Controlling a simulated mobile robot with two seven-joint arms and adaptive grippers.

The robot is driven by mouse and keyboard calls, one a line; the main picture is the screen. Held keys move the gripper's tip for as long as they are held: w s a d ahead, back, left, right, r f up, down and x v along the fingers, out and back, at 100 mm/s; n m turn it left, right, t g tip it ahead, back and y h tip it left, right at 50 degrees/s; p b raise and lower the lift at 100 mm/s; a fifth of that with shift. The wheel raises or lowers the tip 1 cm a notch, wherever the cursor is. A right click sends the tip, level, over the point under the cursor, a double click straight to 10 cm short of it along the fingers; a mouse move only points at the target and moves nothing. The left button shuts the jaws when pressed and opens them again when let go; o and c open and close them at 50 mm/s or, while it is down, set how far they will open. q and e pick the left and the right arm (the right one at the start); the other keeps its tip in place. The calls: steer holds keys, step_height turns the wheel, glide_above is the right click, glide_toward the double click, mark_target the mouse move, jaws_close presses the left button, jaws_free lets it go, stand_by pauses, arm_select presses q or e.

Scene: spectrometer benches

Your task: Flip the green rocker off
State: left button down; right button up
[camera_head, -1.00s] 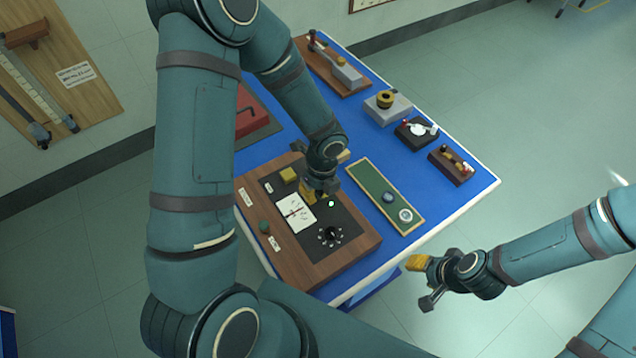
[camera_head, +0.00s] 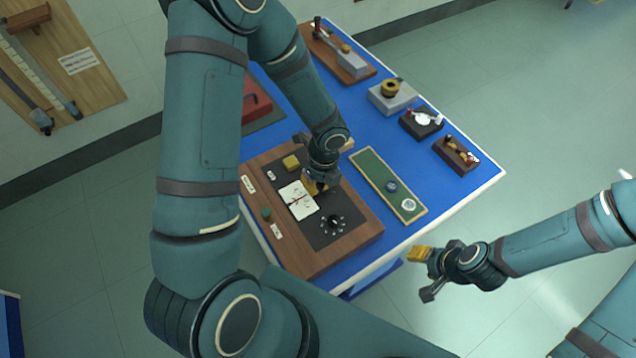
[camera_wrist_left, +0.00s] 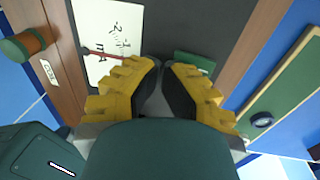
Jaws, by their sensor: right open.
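A green rocker (camera_wrist_left: 194,64) shows in the left wrist view on the dark panel, just beyond and right of my left fingertips, partly covered by the right finger. In the head view it is hidden by my left gripper (camera_head: 316,188), which is low over the panel (camera_head: 333,238) of the wooden instrument box (camera_head: 305,262). The left fingertips (camera_wrist_left: 160,68) nearly meet, with nothing seen between them. Whether they touch the rocker cannot be told. My right gripper (camera_head: 425,275) is open and empty, off the table's front right edge.
A white meter (camera_head: 298,201) with a red needle, a black dial (camera_head: 334,221), a yellow block (camera_head: 291,162) and a round green knob (camera_head: 266,213) are on the box. A green tray (camera_head: 371,167) lies right of it. Several instruments stand along the blue table's back right.

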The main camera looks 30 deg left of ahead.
arm_select(q)
steer(key=shift+r+p, duration=0.6)
steer(key=shift+r, duration=0.1)
arm_select(e)
steer(key=shift+r, duration=0.65)
